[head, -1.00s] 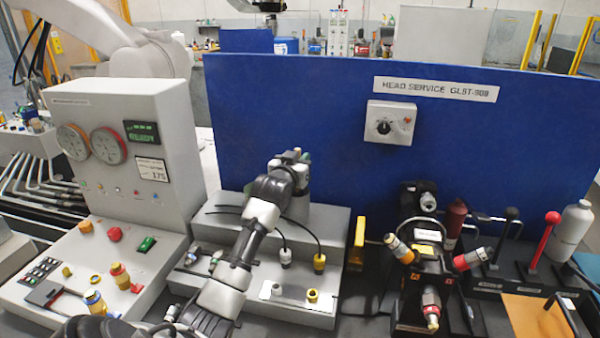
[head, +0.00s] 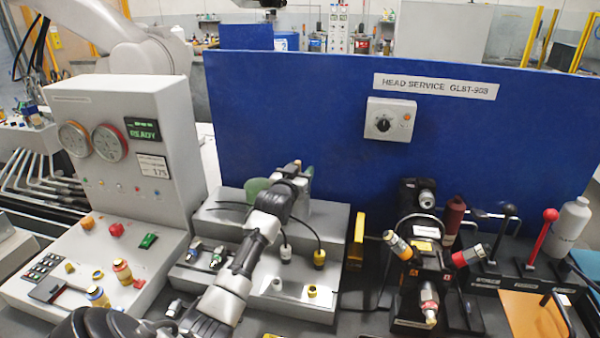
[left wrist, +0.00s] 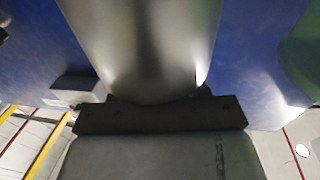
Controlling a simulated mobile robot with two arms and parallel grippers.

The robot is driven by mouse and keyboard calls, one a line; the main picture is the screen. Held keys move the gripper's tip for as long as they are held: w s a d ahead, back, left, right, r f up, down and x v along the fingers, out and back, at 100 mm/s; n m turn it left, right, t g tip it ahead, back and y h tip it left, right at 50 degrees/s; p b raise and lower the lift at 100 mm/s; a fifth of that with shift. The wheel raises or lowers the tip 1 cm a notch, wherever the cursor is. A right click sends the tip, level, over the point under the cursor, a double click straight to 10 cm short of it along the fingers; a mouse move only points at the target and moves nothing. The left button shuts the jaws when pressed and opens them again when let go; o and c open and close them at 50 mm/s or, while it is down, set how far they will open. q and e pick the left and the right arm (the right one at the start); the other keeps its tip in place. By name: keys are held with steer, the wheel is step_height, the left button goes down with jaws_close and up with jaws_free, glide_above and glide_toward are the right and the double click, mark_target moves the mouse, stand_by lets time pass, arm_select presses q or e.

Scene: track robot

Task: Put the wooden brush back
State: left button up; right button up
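I cannot make out a wooden brush in either view. My left arm reaches up from the bottom left of the head view, and its gripper (head: 296,170) is over the grey stepped stand (head: 335,225), in front of the blue panel. The fingers are too small and covered to tell whether they are open or hold anything. A green rounded thing (head: 257,188) shows just left of the gripper. In the left wrist view a large shiny metal cylinder (left wrist: 140,45) fills the upper middle and hides the fingertips. My right gripper is not in view.
A grey control console (head: 130,150) with gauges stands left. The blue panel (head: 330,120) closes off the back. A black fixture (head: 425,270) with coloured fittings stands right of the stand. Beyond it are levers (head: 545,235), a grey bottle (head: 572,225) and an orange-tan surface (head: 530,315).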

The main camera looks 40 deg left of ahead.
arm_select(q)
steer(key=b+v, duration=0.2)
steer(key=v, duration=1)
steer(key=shift+r, duration=0.2)
stand_by(1.3)
